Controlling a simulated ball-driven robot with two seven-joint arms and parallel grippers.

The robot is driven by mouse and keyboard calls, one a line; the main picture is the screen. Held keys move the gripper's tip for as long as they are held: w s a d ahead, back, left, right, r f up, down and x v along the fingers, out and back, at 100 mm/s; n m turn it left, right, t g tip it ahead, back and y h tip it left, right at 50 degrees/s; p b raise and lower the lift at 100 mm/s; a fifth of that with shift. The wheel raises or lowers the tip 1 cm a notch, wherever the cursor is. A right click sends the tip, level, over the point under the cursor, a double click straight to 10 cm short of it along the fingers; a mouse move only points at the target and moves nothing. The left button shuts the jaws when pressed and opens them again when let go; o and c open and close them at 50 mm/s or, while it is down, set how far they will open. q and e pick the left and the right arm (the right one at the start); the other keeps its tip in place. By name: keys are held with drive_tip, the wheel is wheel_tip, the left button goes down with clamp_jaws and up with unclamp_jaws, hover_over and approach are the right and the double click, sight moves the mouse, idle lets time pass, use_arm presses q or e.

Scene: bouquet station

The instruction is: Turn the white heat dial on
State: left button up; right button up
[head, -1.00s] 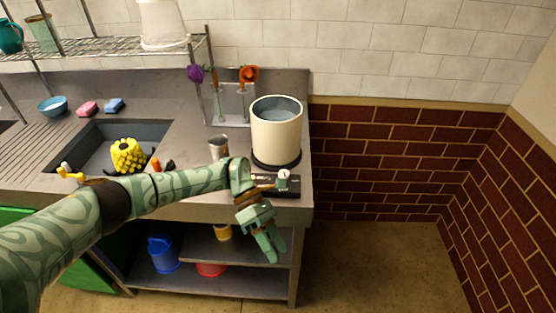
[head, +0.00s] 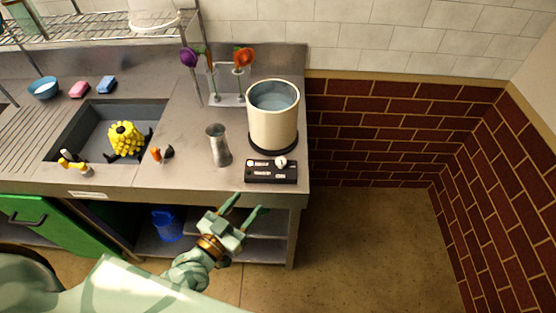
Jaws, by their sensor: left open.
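The white heat dial (head: 281,162) sits on the top right of a black control panel (head: 270,174) near the counter's front edge. Behind the panel, a cream pot (head: 273,121) holding water stands on a dark round burner (head: 273,145). My left gripper (head: 247,203) is open and empty, in front of the counter edge and nearer to me than the panel. Its two fingers point away from me toward the panel, apart from the dial. My right gripper is not in view.
A metal cup (head: 218,146) stands left of the panel. A rack with purple and orange flowers (head: 228,85) is behind. The sink (head: 85,130) with a yellow bundle (head: 125,139) is at left. Open floor (head: 365,230) lies right of the counter (head: 190,150).

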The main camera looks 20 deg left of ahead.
sight(278, 164)
use_arm(q)
drive_tip(key=b+x, duration=0.2)
drive_tip(key=x, duration=1.4)
drive_tip(key=shift+s, duration=0.1)
